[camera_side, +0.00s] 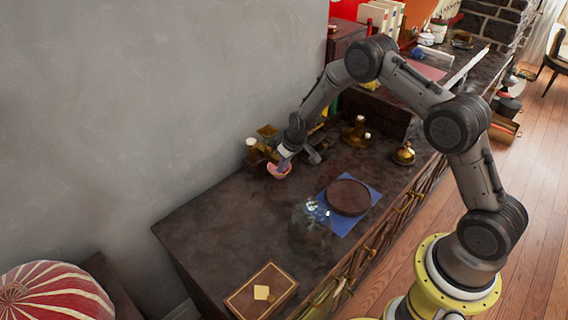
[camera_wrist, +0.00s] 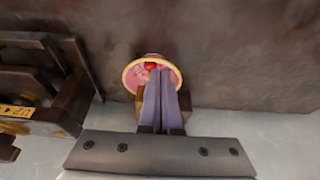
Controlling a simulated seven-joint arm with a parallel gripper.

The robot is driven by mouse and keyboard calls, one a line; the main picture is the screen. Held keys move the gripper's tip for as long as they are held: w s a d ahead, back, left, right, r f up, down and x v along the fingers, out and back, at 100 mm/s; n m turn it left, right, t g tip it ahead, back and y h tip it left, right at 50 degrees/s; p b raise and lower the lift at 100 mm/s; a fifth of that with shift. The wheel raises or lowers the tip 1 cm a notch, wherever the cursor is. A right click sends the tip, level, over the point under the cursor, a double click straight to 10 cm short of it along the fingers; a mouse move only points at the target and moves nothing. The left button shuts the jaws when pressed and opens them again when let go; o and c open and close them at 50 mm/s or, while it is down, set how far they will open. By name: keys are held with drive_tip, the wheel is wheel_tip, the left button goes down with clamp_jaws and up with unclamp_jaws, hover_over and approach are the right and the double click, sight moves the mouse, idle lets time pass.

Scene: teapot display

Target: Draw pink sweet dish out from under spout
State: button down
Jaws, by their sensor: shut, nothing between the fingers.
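The pink sweet dish (camera_side: 279,172) is on the dark cabinet top near the grey wall, just below my gripper (camera_side: 284,158). In the wrist view the dish (camera_wrist: 134,77) is round and pink with a yellow rim, and a small red piece (camera_wrist: 150,66) lies in it. My gripper (camera_wrist: 161,76) is shut and empty, its purple-grey fingers together over the near part of the dish and hiding some of it. I cannot tell whether the tips touch it. Brass-coloured pieces (camera_side: 262,149) stand close beside the dish; I cannot make out a spout clearly.
A round brown board (camera_side: 348,197) lies on a blue cloth (camera_side: 335,222), beside a clear glass-like object (camera_side: 312,232). Brass vessels (camera_side: 356,133) stand behind, and a brown box (camera_side: 262,290) lies at the front.

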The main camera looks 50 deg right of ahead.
drive_tip(key=s, duration=0.7)
drive_tip(key=shift+s, duration=0.2)
idle(0.4)
